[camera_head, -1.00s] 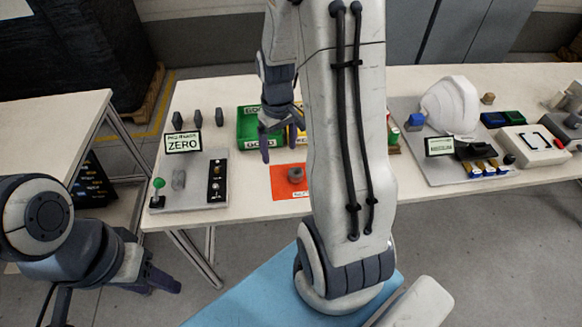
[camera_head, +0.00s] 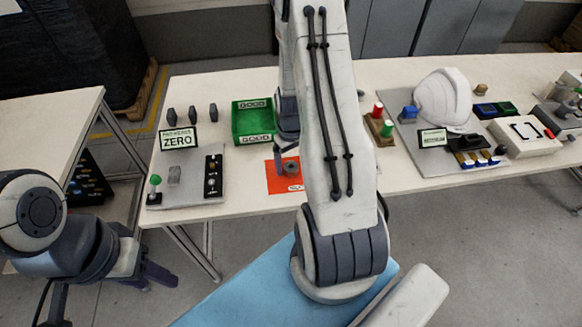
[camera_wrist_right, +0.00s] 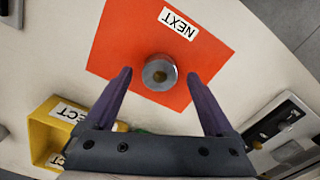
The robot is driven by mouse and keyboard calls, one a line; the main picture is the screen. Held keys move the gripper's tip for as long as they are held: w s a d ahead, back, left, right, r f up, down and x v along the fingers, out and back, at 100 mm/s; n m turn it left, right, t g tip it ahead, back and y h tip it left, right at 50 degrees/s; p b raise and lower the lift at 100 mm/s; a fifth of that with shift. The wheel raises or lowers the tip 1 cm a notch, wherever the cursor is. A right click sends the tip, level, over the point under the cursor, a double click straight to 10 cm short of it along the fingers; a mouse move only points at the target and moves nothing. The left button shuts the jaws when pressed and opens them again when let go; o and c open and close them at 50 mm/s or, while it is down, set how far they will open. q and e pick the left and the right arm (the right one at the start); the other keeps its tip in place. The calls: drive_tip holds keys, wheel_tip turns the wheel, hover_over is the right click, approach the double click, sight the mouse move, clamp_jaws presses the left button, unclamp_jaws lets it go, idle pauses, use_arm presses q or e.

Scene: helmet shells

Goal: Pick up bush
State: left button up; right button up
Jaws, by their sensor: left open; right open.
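The bush (camera_head: 291,167) is a small grey-brown cylinder on the orange mat (camera_head: 275,182). In the right wrist view the bush (camera_wrist_right: 160,72) shows from above, with a dark centre hole, and the orange mat (camera_wrist_right: 122,35) is marked NEXT. My right gripper (camera_wrist_right: 160,78) is open, its two purple fingertips on either side of the bush with gaps between; I cannot tell its height above it. In the head view my right arm hides part of the mat and most of that gripper (camera_head: 285,145). My left gripper (camera_head: 160,277) is away from the table, low at left.
A green GOOD bin (camera_head: 237,136) stands behind the mat; a yellow bin (camera_wrist_right: 42,128) shows in the wrist view. A ZERO panel (camera_head: 190,195) lies to the left.

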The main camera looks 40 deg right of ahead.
drive_tip(key=shift+f, duration=0.5)
drive_tip(key=c, duration=1.2)
drive_tip(key=shift+r, duration=0.1)
